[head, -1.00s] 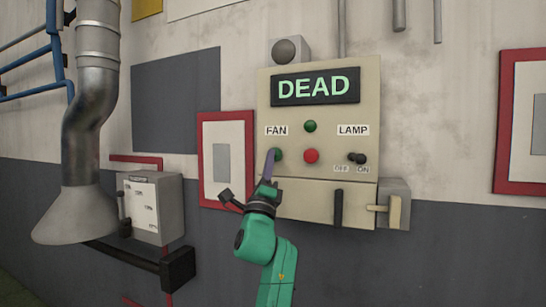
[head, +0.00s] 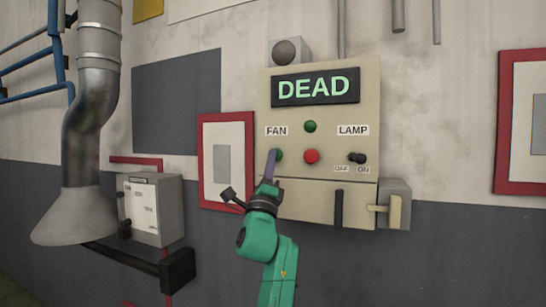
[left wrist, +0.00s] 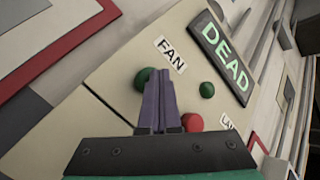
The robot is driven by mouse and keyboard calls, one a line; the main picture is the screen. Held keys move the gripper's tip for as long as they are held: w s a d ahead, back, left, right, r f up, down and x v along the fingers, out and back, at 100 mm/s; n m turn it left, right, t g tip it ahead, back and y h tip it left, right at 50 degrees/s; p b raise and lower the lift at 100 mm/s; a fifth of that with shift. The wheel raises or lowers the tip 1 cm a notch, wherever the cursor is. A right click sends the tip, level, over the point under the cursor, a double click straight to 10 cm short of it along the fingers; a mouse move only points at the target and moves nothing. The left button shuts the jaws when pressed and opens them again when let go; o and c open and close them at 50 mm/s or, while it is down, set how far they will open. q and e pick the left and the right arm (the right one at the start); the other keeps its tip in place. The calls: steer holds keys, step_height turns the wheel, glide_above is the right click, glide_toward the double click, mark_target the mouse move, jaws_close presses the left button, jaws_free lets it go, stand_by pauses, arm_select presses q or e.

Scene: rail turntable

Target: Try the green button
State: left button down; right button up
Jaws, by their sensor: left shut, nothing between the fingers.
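The beige control panel (head: 350,120) is on the wall, with a display (head: 316,87) reading DEAD. The green button (head: 279,155) under the FAN label is partly covered by my left gripper (head: 271,157). In the left wrist view the green button (left wrist: 147,76) shows just beyond the shut purple fingertips (left wrist: 159,78), which are at it or very close. I cannot tell if they touch or press it. A second round green piece (head: 310,126) sits higher up, above a red button (head: 311,156). My right gripper is not in view.
The LAMP switch (head: 357,158) is right of the red button. A black handle (head: 339,207) and a side box with a lever (head: 395,212) are lower right. A grey box (head: 152,208) and a metal duct (head: 88,130) stand at left.

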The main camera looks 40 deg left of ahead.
arm_select(q)
steer(key=shift+s+d, duration=0.25)
steer(key=shift+s, duration=0.5)
steer(key=shift+p, duration=0.3)
steer(key=s, duration=0.1)
steer(key=s+d+p, duration=0.1)
steer(key=s, duration=0.2)
steer(key=shift+s+d+p, duration=0.25)
steer(key=shift+s+p, duration=0.1)
steer(key=shift+f, duration=0.1)
